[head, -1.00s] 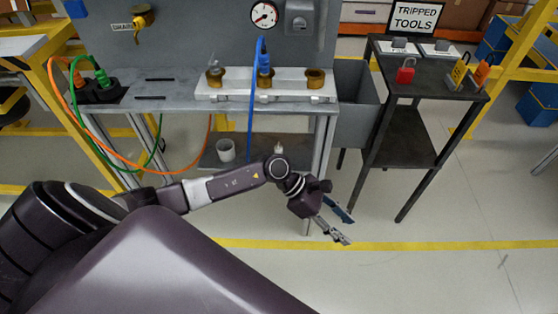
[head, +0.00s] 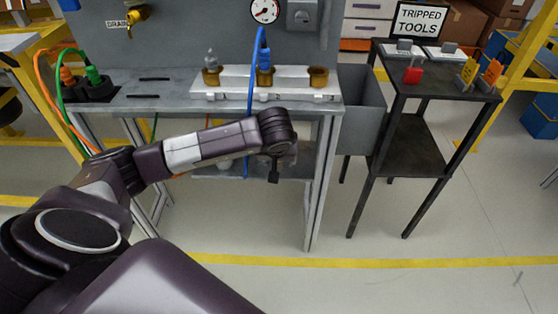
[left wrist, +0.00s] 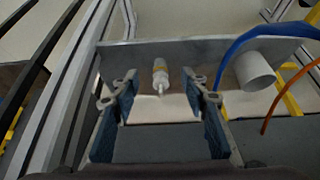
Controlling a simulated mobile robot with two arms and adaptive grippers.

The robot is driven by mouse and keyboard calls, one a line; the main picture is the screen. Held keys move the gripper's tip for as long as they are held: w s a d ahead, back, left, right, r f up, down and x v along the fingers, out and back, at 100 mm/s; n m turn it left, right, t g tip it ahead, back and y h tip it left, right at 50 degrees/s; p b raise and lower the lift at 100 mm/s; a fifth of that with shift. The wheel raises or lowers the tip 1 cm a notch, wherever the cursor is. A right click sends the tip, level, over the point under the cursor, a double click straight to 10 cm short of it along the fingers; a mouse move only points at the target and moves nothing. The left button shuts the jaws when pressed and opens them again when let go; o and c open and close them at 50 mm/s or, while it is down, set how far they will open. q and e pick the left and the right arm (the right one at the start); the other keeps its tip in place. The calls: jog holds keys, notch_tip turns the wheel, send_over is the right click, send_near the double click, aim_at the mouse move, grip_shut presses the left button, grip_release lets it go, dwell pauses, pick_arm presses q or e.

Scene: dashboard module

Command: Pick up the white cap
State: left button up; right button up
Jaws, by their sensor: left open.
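A small white cap-like fitting (left wrist: 160,76) with a brass-coloured band and a narrow tip shows in the left wrist view. It is on the grey lower shelf (left wrist: 205,50) of the bench. My left gripper (left wrist: 160,99) is open, with its two blue-padded fingers on either side of the view and the fitting between and beyond them, apart from both. In the head view my left arm reaches under the bench top; its wrist hides the fitting, and the fingers cannot be made out. My right gripper is not in view.
A pale cup (left wrist: 255,71) stands on the shelf beside the fitting. A blue hose (head: 250,110) hangs past the bench front. Orange and green hoses (head: 60,105) run at the left. A grey bin (head: 361,110) and dark tool stand (head: 418,160) are right of the bench.

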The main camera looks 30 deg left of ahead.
pick_arm(q)
jog(key=w+a, duration=0.2)
jog(key=w, duration=0.2)
jog(key=shift+w+a+f+b, duration=0.2)
jog(key=shift+w+a+b, duration=0.1)
jog(key=shift+a, duration=0.1)
jog(key=shift+w+a+f, duration=0.15)
jog(key=shift+w+f, duration=0.1)
jog(key=shift+f, duration=0.4)
jog(key=shift+w+a+f, duration=0.2)
jog(key=shift+w+f, duration=0.1)
jog(key=shift+f, duration=0.2)
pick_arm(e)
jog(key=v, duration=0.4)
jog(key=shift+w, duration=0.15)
pick_arm(q)
jog(key=shift+c, duration=0.6)
grip_shut()
